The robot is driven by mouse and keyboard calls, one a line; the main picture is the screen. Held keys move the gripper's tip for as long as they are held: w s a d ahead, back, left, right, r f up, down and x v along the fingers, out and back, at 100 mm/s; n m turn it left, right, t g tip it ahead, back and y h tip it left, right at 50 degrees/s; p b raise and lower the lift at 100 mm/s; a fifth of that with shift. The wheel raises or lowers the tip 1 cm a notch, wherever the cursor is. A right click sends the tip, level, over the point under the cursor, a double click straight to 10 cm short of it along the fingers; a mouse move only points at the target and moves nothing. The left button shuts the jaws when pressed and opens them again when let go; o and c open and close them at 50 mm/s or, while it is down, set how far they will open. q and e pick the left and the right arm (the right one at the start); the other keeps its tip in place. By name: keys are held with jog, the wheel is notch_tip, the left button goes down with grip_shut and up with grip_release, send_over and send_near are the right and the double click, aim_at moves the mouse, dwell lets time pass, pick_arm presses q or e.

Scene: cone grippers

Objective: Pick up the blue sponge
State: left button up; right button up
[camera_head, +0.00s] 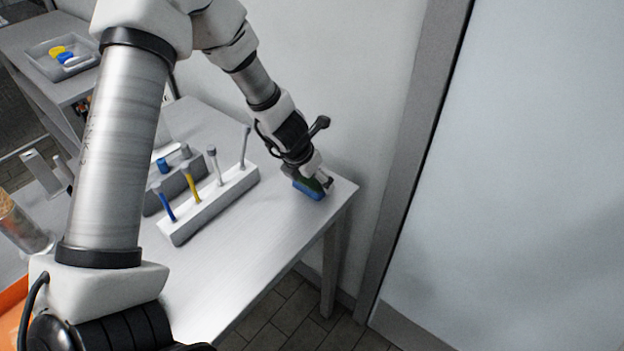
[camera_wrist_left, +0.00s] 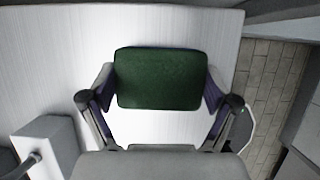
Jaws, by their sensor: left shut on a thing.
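The blue sponge (camera_head: 309,190) is near the far right corner of the white table, with a dark green top face. In the left wrist view the green face of the sponge (camera_wrist_left: 160,78) lies between the two fingers. My left gripper (camera_head: 318,181) is shut on it, one finger at each short end; it also shows in the left wrist view (camera_wrist_left: 160,92). The sponge is at or just above the tabletop; I cannot tell whether it touches. My right gripper is not in view.
A white rack (camera_head: 210,205) with several upright coloured tools stands left of the sponge, with a grey rack (camera_head: 175,188) behind it. A grey tray (camera_head: 62,57) sits on another table. The table (camera_head: 262,235) is clear in front; a wall stands behind the sponge.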

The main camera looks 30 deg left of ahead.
aim_at(318, 192)
pick_arm(q)
jog(key=shift+r+p, duration=0.45)
jog(key=shift+r, duration=0.1)
notch_tip(318, 192, up, 3)
jog(key=p, duration=0.2)
jog(key=shift+r+p, duration=0.15)
jog(key=shift+p, duration=0.25)
jog(key=b, duration=0.1)
jog(key=s+d+f+b, duration=0.1)
jog(key=b, duration=0.1)
jog(key=shift+s+f, duration=0.15)
jog(key=shift+f, duration=0.1)
jog(key=s+d+b, duration=0.2)
jog(key=s+b, duration=0.1)
jog(key=shift+d+b, duration=0.3)
jog(key=s+d+b, duration=0.3)
jog(key=s, duration=0.1)
jog(key=shift+d+r, duration=0.2)
jog(key=shift+r, duration=0.05)
jog(key=s+d, duration=0.1)
jog(key=s+d+r+b, duration=0.1)
jog(key=s+d+b, duration=0.1)
jog(key=shift+s+d+r, duration=0.2)
jog(key=shift+s+r, duration=0.1)
jog(key=shift+s, duration=0.1)
